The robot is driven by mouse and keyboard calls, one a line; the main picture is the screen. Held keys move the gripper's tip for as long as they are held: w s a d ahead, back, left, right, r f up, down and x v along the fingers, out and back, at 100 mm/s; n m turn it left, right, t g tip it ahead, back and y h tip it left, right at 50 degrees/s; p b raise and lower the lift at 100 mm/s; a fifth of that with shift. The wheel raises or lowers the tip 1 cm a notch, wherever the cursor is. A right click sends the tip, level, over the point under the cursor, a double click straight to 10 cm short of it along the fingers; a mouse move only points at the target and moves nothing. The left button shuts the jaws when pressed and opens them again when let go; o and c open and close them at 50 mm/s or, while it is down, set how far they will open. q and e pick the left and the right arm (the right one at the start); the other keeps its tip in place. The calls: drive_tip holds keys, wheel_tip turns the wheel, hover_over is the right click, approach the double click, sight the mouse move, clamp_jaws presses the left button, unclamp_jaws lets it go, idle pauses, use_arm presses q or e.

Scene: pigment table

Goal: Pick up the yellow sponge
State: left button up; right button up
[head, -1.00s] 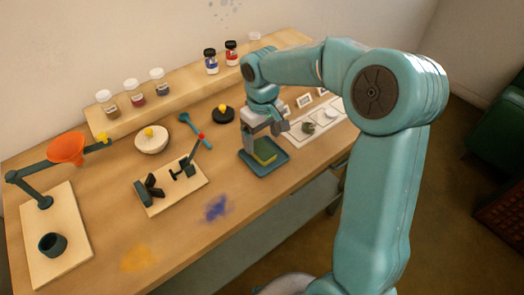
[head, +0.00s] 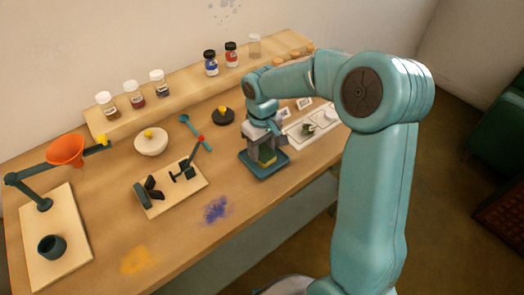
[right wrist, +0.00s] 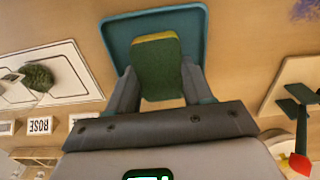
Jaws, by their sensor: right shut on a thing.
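The yellow sponge (head: 267,157) has a green scouring face and is in the small blue tray (head: 283,167). In the right wrist view the sponge (right wrist: 157,75) shows its green face, with a yellow edge at the far end. My right gripper (head: 265,150) comes down from above with its fingers on both sides of the sponge, shut on it. Both fingers also show in the right wrist view (right wrist: 158,62). I cannot tell whether the sponge touches the tray floor. My left gripper is not in view.
A small stand with a red-tipped lever (head: 172,187) is left of the tray. A black dish with a yellow knob (head: 223,116) lies behind it. A white sample board (head: 318,122) is to the right. The front table holds blue (head: 215,209) and yellow (head: 137,260) pigment stains.

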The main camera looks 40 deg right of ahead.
sight(262, 150)
drive_tip(key=shift+r, duration=0.1)
wheel_tip(262, 150, up, 20)
drive_tip(key=p, duration=0.2)
drive_tip(key=o, duration=0.3)
drive_tip(key=shift+c, duration=1.3)
